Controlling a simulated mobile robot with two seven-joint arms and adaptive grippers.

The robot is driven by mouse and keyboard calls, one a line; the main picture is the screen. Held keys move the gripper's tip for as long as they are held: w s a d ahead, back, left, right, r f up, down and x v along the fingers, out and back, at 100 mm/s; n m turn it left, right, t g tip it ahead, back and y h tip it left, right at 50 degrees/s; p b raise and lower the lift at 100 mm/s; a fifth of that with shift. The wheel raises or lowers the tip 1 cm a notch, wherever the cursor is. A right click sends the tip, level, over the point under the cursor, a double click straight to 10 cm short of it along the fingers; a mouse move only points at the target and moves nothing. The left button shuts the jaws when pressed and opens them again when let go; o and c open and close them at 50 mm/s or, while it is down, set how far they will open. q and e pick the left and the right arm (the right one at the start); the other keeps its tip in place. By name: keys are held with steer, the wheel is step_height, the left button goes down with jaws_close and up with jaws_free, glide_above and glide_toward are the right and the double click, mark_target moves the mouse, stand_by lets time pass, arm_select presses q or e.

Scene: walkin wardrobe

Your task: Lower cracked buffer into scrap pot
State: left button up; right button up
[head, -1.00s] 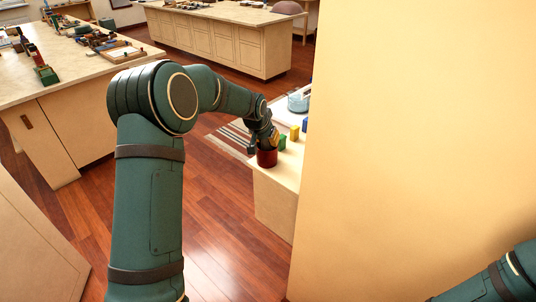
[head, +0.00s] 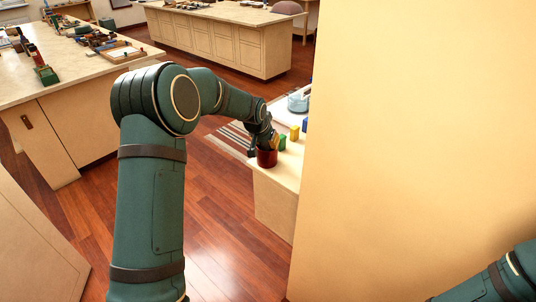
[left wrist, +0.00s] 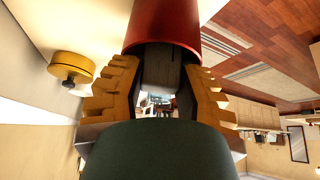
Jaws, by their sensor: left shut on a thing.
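The dark red pot (head: 267,158) stands on the pale counter in the head view, and its red wall (left wrist: 165,22) fills the top middle of the left wrist view. My left gripper (head: 268,142) is at the pot's mouth, pointing down. In the left wrist view its yellow ridged fingers (left wrist: 162,72) are shut on a grey piece, the buffer (left wrist: 160,70), whose far end lies at the pot's opening. Whether it touches the pot's inside I cannot tell, and any crack is not visible. My right gripper is out of view; only part of that arm shows at the lower right.
Green (head: 282,143), yellow (head: 294,132) and blue blocks stand just beyond the pot. A glass bowl (head: 298,102) is farther back. A large pale panel (head: 420,130) blocks the right side. A yellow round object (left wrist: 72,67) shows in the left wrist view.

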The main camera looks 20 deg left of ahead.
arm_select(q)
steer(key=o, duration=1)
steer(key=shift+f, duration=0.1)
steer(key=v, duration=1.2)
